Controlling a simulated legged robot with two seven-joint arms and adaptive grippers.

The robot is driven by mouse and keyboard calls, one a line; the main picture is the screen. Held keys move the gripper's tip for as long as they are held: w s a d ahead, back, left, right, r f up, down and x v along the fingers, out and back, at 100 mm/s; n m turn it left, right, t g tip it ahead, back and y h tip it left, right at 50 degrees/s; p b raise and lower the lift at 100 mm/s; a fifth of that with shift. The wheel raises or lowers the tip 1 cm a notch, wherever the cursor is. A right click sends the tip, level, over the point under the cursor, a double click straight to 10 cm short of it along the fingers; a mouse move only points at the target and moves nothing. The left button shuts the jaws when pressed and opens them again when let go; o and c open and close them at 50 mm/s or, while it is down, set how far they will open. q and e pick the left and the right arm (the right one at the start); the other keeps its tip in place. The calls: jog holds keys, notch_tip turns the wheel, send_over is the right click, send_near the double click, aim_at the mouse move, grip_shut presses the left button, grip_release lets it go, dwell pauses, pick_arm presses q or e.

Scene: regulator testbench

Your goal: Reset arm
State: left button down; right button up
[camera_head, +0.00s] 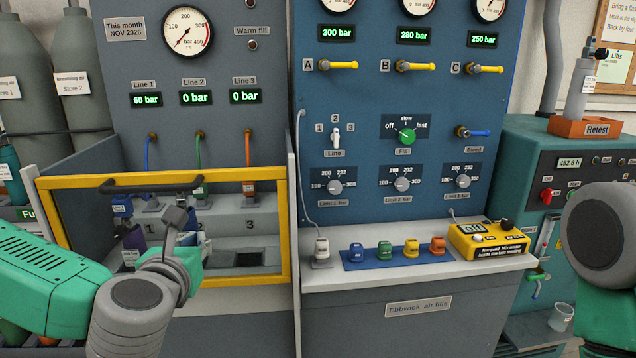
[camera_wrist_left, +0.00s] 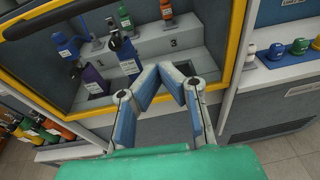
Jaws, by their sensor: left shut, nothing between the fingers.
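My left arm comes in from the left in the head view. Its gripper (camera_head: 176,216) is in front of the yellow-framed guard (camera_head: 286,225), a little below the guard's black handle (camera_head: 150,186) and apart from it as far as I can tell. In the left wrist view the fingers (camera_wrist_left: 161,69) meet at their tips, shut with nothing between them. Behind them, bottles stand inside the guarded bay, among them a dark one (camera_wrist_left: 122,52) and a purple one (camera_wrist_left: 94,80).
A blue panel (camera_head: 395,120) with knobs and valves stands right of the bay. Several coloured caps sit on a blue mat (camera_head: 358,264) on the ledge, beside a yellow analyser (camera_head: 487,240). Grey cylinders (camera_head: 75,75) stand at the left. The air before the ledge is free.

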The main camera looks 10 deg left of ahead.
pick_arm(q)
jog(key=s+d+f+m+g+h, duration=0.2)
jog(key=s+d+f+m, duration=0.2)
jog(key=f+m, duration=0.35)
jog(key=s+d+f+m+g+h, duration=0.2)
jog(key=s+d+f+m+g, duration=0.15)
jog(key=f+m, duration=0.35)
jog(key=s+d+f+m+g+h, duration=0.25)
jog(key=s+f+m, duration=0.3)
jog(key=f, duration=0.35)
jog(key=s+a+f+m+g+y, duration=0.2)
jog(key=s+a+f+m, duration=0.4)
jog(key=s+m, duration=0.3)
jog(key=s+a+f+m+g+y, duration=0.1)
jog(key=s+a+f+m+g, duration=0.4)
jog(key=s+m, duration=0.3)
jog(key=shift+s+a+f+m+y, duration=0.35)
jog(key=shift+a+f+m, duration=0.15)
jog(key=shift+f+m, duration=0.25)
